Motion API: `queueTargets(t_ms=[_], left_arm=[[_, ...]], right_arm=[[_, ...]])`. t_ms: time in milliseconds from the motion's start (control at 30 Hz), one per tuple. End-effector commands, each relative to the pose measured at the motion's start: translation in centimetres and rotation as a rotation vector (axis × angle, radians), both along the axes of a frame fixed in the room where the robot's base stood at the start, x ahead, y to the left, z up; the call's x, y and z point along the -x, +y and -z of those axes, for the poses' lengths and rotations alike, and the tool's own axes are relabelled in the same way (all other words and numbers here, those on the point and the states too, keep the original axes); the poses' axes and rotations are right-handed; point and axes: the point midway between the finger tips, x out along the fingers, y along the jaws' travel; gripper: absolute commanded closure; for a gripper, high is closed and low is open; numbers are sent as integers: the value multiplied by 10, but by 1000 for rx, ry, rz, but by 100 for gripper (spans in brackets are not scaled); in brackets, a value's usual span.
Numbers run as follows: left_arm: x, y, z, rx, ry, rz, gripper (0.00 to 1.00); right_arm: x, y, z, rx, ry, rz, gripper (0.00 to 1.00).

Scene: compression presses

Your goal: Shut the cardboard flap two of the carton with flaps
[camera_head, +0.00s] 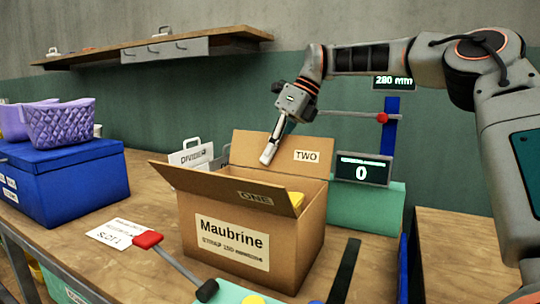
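The open cardboard carton (189,226), labelled "Maubrine", stands on the wooden bench. Flap two (268,147), with a "TWO" label, stands up at the carton's back. Flap one (215,183), marked "ONE", is raised at a slant along the front side. My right gripper (268,154) points down in front of flap two, above the opening. Its fingers show as one narrow shape, so I cannot tell whether they are open or shut, or whether they touch the flap. My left gripper is out of view.
A red-ended lever (175,261) lies in front of the carton. A display (363,170) reading 0 and a green block (369,207) stand behind right. A "DIVIDER" sign (190,155) stands behind the carton. A blue box (65,180) with purple baskets is at left.

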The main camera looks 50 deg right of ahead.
Motion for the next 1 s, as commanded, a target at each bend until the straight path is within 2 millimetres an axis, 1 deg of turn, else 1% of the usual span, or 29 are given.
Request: queueTargets(t_ms=[167, 467, 567, 800, 1000], left_arm=[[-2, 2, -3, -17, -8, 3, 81], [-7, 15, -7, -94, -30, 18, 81], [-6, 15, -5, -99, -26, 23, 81], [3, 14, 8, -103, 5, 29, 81], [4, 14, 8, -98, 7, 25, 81]], right_arm=[[2, 3, -2, 44, -12, -3, 100], [5, 11, -4, 234, -63, -6, 100], [5, 13, -3, 309, -83, -5, 100], [6, 19, 0, 463, -122, -5, 100], [6, 22, 2, 548, -146, -4, 100]])
